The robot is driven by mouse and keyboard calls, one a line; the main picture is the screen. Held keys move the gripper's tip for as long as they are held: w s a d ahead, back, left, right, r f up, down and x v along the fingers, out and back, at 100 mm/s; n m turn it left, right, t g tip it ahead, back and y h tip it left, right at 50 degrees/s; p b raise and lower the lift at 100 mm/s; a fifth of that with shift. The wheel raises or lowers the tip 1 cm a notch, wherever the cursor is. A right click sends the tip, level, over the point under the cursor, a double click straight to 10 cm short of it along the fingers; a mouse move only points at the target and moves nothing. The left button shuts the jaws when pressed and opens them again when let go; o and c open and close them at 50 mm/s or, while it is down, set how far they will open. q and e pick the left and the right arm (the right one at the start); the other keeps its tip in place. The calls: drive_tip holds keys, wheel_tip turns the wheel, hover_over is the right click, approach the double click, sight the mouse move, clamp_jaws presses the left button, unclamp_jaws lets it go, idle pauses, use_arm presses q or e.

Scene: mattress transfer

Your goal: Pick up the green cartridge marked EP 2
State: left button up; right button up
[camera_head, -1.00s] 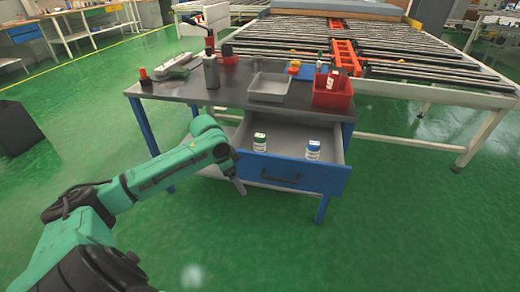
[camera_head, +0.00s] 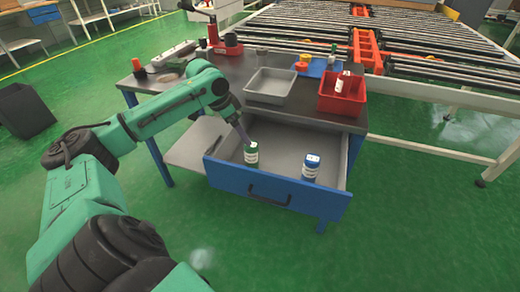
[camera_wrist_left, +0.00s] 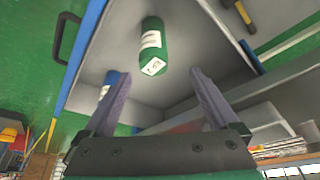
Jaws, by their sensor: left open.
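The green cartridge (camera_head: 251,155) stands in the open blue drawer, with a white label and a marked white top. In the left wrist view the green cartridge (camera_wrist_left: 152,48) lies ahead of the fingers, between their lines and apart from them. My left gripper (camera_head: 243,134) is just above and beside the cartridge in the head view. In the left wrist view my left gripper (camera_wrist_left: 158,85) has its two fingers spread with nothing between them. A blue cartridge (camera_head: 310,167) stands to the right in the same drawer and shows partly behind a finger in the left wrist view (camera_wrist_left: 107,88). My right gripper is not in view.
The drawer's front (camera_head: 270,192) and side walls surround the cartridges. Above it the dark tabletop (camera_head: 230,72) holds a grey tray (camera_head: 271,83), a red bin (camera_head: 342,94) and several small items. A roller conveyor stands behind.

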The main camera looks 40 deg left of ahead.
sight(255, 156)
use_arm(q)
drive_tip(key=x, duration=0.6)
drive_tip(key=shift+s+d+f, duration=0.15)
drive_tip(key=shift+s, duration=0.25)
drive_tip(key=b+x, duration=0.1)
drive_tip(key=x, duration=0.5)
drive_tip(key=shift+d+f, duration=0.25)
drive_tip(key=shift+f, duration=0.05)
clamp_jaws()
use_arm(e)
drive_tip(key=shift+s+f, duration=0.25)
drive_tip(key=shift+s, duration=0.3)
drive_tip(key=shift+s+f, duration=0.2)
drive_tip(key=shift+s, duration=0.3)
use_arm(q)
drive_tip(key=shift+r, duration=0.15)
